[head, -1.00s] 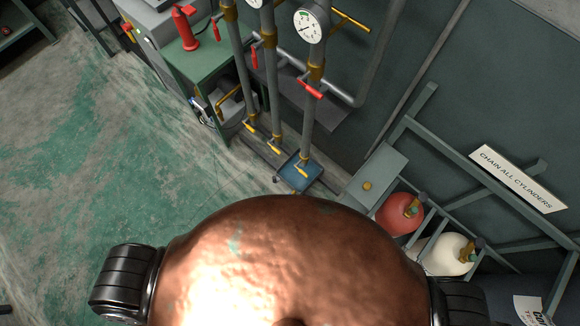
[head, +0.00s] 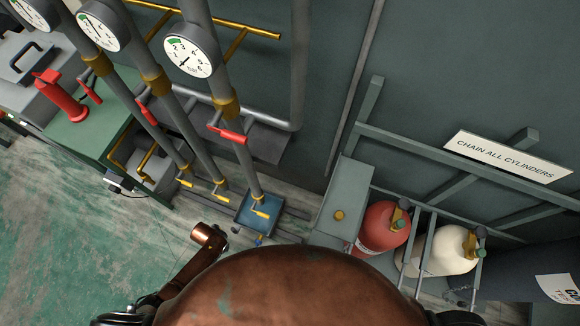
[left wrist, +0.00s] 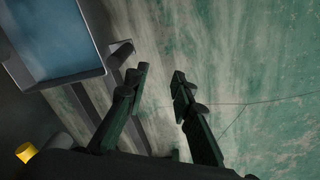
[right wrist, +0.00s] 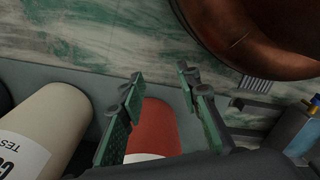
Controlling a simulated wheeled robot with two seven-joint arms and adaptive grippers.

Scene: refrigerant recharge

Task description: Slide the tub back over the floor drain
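The tub is a shallow blue tray with a grey rim (head: 258,213), on the floor below the right-hand gauge pipe. It also shows large at the upper left of the left wrist view (left wrist: 55,45), with a short dark stub at its corner. My left gripper (left wrist: 160,76) is open and empty over the floor beside the tub, not touching it. My right gripper (right wrist: 162,76) is open and empty, above a red cylinder. A dark slotted grate (right wrist: 255,84), possibly the floor drain, shows in the right wrist view. Neither gripper's fingers show in the head view.
A red cylinder (head: 382,228) and a cream cylinder (head: 440,250) stand in a grey rack at the right. Gauge pipes with red levers (head: 228,135) rise close above the tub. A green bench (head: 90,135) stands left. Open floor (head: 60,220) lies at the left.

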